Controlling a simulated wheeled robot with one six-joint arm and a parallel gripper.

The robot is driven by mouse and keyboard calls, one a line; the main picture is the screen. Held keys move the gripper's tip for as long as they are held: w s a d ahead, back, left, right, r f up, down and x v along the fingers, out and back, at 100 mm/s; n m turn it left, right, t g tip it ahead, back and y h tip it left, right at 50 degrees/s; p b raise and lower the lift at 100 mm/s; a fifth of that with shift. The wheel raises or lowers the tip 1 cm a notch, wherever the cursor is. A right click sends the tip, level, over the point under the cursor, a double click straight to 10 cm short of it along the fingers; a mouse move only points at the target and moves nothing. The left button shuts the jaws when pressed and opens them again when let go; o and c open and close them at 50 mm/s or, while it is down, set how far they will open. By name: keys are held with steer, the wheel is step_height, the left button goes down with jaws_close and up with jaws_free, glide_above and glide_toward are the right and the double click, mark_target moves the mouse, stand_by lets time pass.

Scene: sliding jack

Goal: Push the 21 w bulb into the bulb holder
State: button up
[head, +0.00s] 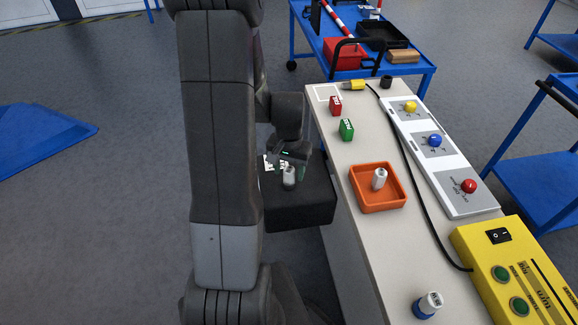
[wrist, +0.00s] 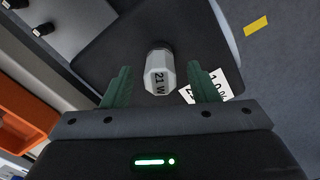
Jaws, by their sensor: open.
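The 21 W bulb (wrist: 159,73) is a white-grey body marked "21 W" with a metallic end. In the wrist view it lies between and slightly beyond the green fingers of my gripper (wrist: 160,66), with gaps on both sides. In the head view the bulb (head: 289,178) is on a black platform (head: 305,208) beside the bench, and my gripper (head: 288,156) is just behind it. My gripper is open and empty. A yellow fitting (head: 352,85) with a black cable lies at the bench's far end; I cannot tell whether it is the bulb holder.
An orange tray (head: 362,202) with another white bulb (head: 380,178) stands on the bench (head: 362,242). A white bulb in a blue base (head: 428,304) is nearer. Red (head: 335,105) and green (head: 346,130) boxes stand far back. A button panel (head: 464,200) and yellow control box (head: 510,272) line the right.

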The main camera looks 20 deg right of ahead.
mark_target(289, 170)
step_height(289, 170, up, 14)
steer(key=p, duration=0.1)
steer(key=shift+p, duration=0.35)
steer(key=shift+f, duration=0.1)
step_height(289, 170, down, 14)
steer(key=shift+r+b, duration=0.1)
steer(key=shift+b, duration=0.8)
steer(key=shift+r+p, duration=0.35)
steer(key=shift+r, duration=0.05)
